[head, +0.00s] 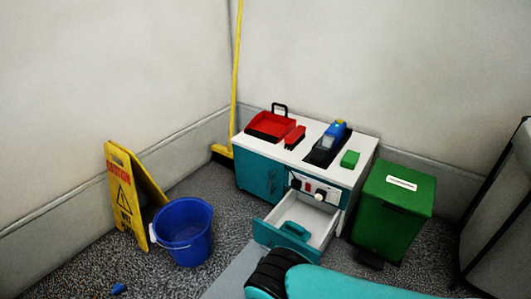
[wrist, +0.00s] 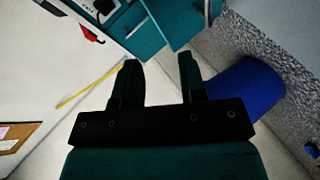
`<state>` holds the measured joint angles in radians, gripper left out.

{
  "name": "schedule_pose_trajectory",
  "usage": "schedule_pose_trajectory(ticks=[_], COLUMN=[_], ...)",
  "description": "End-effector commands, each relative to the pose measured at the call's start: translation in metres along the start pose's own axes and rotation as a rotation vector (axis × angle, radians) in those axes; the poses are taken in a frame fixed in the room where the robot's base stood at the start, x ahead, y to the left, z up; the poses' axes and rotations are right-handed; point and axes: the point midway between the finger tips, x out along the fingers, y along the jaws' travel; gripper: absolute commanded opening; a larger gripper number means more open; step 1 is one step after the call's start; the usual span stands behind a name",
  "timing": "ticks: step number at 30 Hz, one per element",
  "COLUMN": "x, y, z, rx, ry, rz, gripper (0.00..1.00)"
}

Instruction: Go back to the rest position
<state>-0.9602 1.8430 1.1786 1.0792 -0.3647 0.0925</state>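My gripper (wrist: 159,64) shows in the wrist view with its two dark fingers apart and nothing between them. It is open and empty. In the head view part of my teal arm shows at the bottom edge, in front of the station; my gripper's fingers are out of sight there. The white-topped teal station (head: 310,168) stands in the corner, with its drawer (head: 268,236) pulled open. A teal object (head: 296,231) is at the drawer front, likely its handle. The station also shows at the top of the wrist view (wrist: 148,40).
A blue bucket (head: 184,232) and yellow wet-floor sign (head: 124,190) stand left; a green bin (head: 393,215) stands right. On top are a red tray (head: 270,126), blue-grey device (head: 333,133) and green block (head: 350,159). A yellow broom (head: 236,75) leans in the corner.

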Motion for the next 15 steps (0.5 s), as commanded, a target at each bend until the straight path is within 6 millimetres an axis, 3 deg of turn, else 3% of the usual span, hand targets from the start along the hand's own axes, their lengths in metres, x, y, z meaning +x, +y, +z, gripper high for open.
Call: schedule_pose_trajectory(ticks=[1, 3, 8, 11, 15], x=[0.004, 0.005, -0.007, -0.026, -0.066], y=[0.024, 0.052, 0.12, 0.165, 0.226], z=[-0.017, -0.032, -0.058, -0.069, -0.076], rx=[0.061, 0.136, 0.294, 0.381, 0.482], ry=[-0.055, -0.132, -0.283, -0.358, -0.438], rz=[-0.029, -0.084, -0.227, -0.325, -0.471], gripper=[0.38, 0.38, 0.38, 0.38, 0.38])
